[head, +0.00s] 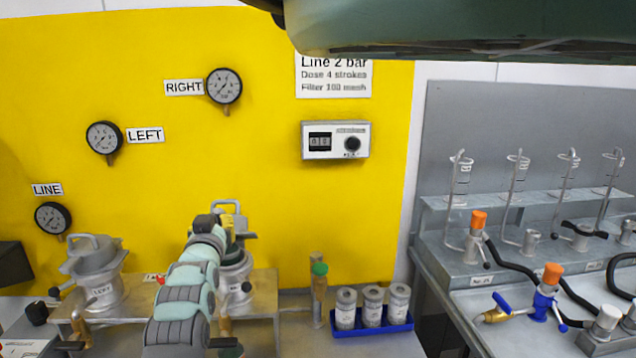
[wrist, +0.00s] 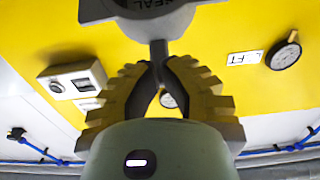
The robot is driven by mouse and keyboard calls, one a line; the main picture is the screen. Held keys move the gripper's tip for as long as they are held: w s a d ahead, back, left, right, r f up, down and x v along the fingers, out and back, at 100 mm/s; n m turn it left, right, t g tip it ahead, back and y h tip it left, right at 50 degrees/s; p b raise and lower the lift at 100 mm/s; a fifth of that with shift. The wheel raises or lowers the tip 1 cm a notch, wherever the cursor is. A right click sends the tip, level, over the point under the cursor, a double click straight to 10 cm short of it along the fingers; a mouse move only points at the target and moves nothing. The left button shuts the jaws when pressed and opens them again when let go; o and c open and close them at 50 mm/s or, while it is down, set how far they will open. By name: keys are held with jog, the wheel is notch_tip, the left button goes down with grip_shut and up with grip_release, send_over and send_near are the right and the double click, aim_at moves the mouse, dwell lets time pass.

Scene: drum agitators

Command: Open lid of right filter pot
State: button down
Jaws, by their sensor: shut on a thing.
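The right filter pot (head: 237,272) is a grey metal pot on the wooden stand, partly hidden behind my arm in the head view. A grey lid handle (head: 229,206) shows above it, higher than the left pot's handle. My arm covers the join, so I cannot tell how far the lid is tilted or raised. My gripper (wrist: 160,68) is shut on a grey stem below a grey part (wrist: 152,10) with the lettering "SEAL" in the wrist view. This looks like part of the lid. In the head view my arm mostly hides the grip.
The left filter pot (head: 98,287) stands to the left with its lid on. The yellow panel (head: 280,150) with gauges rises close behind.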

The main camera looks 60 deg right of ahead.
aim_at(218, 209)
jog(key=shift+w+d+r+b, duration=0.7)
jog(key=shift+w+d+r, duration=0.35)
jog(key=shift+r, duration=0.2)
jog(key=shift+d, duration=0.15)
jog(key=shift+w+d+r+b, duration=1)
jog(key=shift+w+d+b, duration=0.15)
jog(key=shift+d, duration=0.15)
